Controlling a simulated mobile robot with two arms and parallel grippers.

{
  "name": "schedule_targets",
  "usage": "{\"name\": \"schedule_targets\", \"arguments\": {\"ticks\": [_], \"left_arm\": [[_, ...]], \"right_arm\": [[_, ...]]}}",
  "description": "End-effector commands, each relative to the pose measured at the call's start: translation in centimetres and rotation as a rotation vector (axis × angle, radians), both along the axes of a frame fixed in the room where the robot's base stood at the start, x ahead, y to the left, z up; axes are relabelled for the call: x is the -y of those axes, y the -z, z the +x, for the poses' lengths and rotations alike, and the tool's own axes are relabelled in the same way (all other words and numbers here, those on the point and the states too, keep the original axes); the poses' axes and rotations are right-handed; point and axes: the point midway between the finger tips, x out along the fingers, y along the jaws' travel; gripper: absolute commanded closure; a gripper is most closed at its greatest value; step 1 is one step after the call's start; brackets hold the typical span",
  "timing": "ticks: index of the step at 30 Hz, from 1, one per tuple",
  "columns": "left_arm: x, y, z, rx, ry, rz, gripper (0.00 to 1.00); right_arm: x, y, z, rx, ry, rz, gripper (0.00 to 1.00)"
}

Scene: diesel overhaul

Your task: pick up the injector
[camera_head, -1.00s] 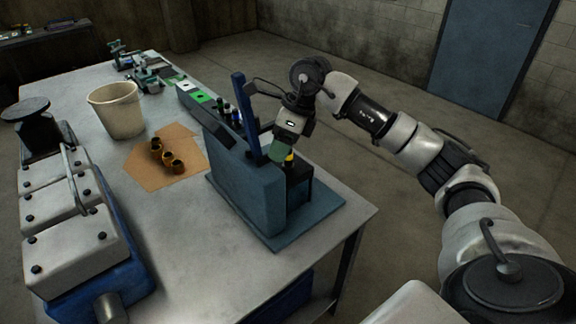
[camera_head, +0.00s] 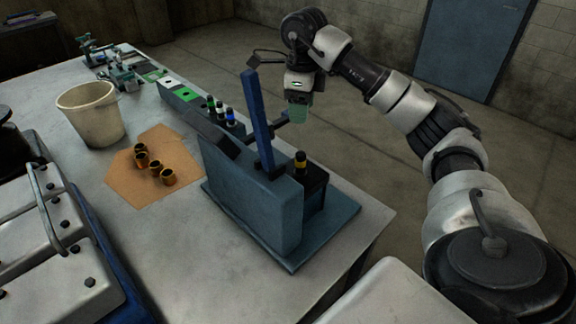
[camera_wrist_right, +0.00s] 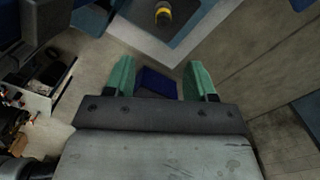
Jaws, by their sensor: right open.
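Several more black injectors, with green and blue bands, stand in a rack (camera_head: 181,95) behind the test stand. My left gripper is not in view.
A blue lever (camera_head: 257,120) rises from the test stand close to my right gripper. A beige bucket (camera_head: 91,115) and several brass sleeves (camera_head: 168,177) on brown paper (camera_head: 128,187) are on the table. White engine covers (camera_head: 40,232) are at left.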

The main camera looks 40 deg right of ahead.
Motion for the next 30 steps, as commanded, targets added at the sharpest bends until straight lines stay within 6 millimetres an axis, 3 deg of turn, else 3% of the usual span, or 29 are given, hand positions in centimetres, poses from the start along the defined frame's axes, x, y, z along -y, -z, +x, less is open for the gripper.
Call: {"name": "schedule_targets", "arguments": {"ticks": [1,17,22,30], "left_arm": [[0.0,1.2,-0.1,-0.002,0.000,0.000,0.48],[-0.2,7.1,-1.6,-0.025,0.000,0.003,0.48],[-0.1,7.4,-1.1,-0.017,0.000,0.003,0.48],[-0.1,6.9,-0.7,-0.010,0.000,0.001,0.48]], "right_arm": [[0.0,1.2,0.0,0.000,0.000,0.000,0.45],[0.0,7.0,0.0,0.000,-0.001,0.001,0.45],[-0.1,7.9,0.0,-0.002,-0.001,0.002,0.45],[0.0,11.6,-0.1,-0.003,-0.001,0.001,0.45]]}}
